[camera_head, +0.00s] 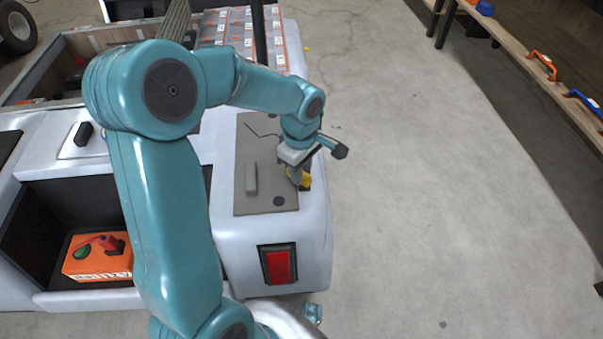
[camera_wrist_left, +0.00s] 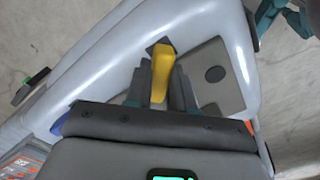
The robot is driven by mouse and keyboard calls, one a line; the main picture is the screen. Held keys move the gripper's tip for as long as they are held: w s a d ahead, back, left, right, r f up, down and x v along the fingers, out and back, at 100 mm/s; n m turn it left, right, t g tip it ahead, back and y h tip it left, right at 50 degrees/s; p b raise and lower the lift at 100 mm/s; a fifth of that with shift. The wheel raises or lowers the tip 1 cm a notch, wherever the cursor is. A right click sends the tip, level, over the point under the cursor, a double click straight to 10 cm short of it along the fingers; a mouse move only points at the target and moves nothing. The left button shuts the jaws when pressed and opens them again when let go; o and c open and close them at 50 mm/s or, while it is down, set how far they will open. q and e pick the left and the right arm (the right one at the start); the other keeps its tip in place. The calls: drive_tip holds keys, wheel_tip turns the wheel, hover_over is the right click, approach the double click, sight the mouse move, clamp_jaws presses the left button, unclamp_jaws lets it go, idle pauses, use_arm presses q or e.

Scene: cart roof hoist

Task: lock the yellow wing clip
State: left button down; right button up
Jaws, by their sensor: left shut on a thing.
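The yellow wing clip (camera_head: 305,180) is on the right side of the cart's rear deck, partly hidden by my left gripper (camera_head: 298,176). In the left wrist view the yellow clip (camera_wrist_left: 162,65) sticks up between the dark fingers of my left gripper (camera_wrist_left: 160,90), at the edge of the grey panel (camera_wrist_left: 212,75). The left gripper is shut on the clip. A dark square fitting shows behind the clip's tip. A teal part at the lower edge of the head view (camera_head: 312,313) seems to be my right gripper; its jaws are not clear.
The grey panel (camera_head: 265,150) bears a raised grey block (camera_head: 251,180) and a dark round spot. A red lamp (camera_head: 279,265) is on the cart's rear face. An orange box (camera_head: 98,258) sits in the open bay. A bench (camera_head: 540,65) stands at the right; floor between is clear.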

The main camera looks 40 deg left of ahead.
use_arm(q)
drive_tip(key=n+b, duration=0.1)
drive_tip(key=n, duration=0.1)
drive_tip(key=n+b, duration=0.1)
drive_tip(key=n, duration=0.1)
drive_tip(key=shift+s+n, duration=0.2)
drive_tip(key=shift+n, duration=0.1)
drive_tip(key=n+b, duration=0.1)
drive_tip(key=n, duration=0.3)
drive_tip(key=shift+s+d, duration=0.1)
drive_tip(key=shift+s, duration=0.05)
drive_tip(key=shift+n, duration=0.3)
drive_tip(key=c, duration=1)
unclamp_jaws()
drive_tip(key=shift+o, duration=0.2)
drive_tip(key=shift+d, duration=0.1)
wheel_tip(320, 180, up, 16)
drive_tip(key=p, duration=0.5)
drive_tip(key=shift+r, duration=0.2)
drive_tip(key=shift+s, duration=0.1)
